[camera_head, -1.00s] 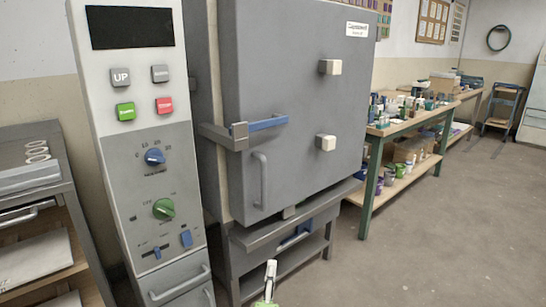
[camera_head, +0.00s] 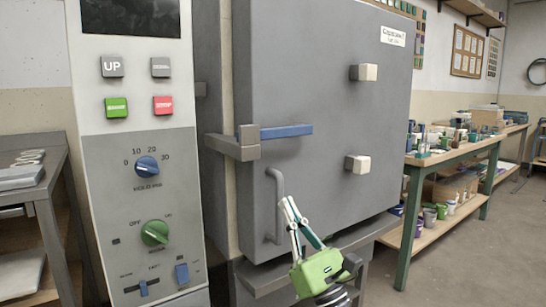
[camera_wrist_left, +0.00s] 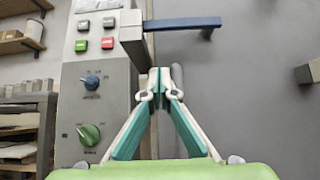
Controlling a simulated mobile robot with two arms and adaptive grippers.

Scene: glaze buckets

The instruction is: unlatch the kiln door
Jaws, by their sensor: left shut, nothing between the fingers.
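The kiln door (camera_head: 310,90) is a large grey panel, flush against its frame. Its latch has a blue lever (camera_head: 287,131) lying level across the door, joined to a grey block (camera_head: 249,143) at the door's left edge. The lever also shows at the top of the left wrist view (camera_wrist_left: 182,23). A grey vertical pull handle (camera_head: 275,200) is below the latch. My left gripper (camera_head: 286,204) is shut and empty, below the lever and in front of the pull handle. In the wrist view its closed fingertips (camera_wrist_left: 160,80) overlap the pull handle; contact cannot be told. My right gripper is out of view.
A control panel (camera_head: 145,170) with buttons and knobs stands left of the kiln. Two pale knobs (camera_head: 364,72) stick out from the door's right side. A workbench (camera_head: 460,150) with pots is at right. Open floor (camera_head: 480,230) lies at the lower right.

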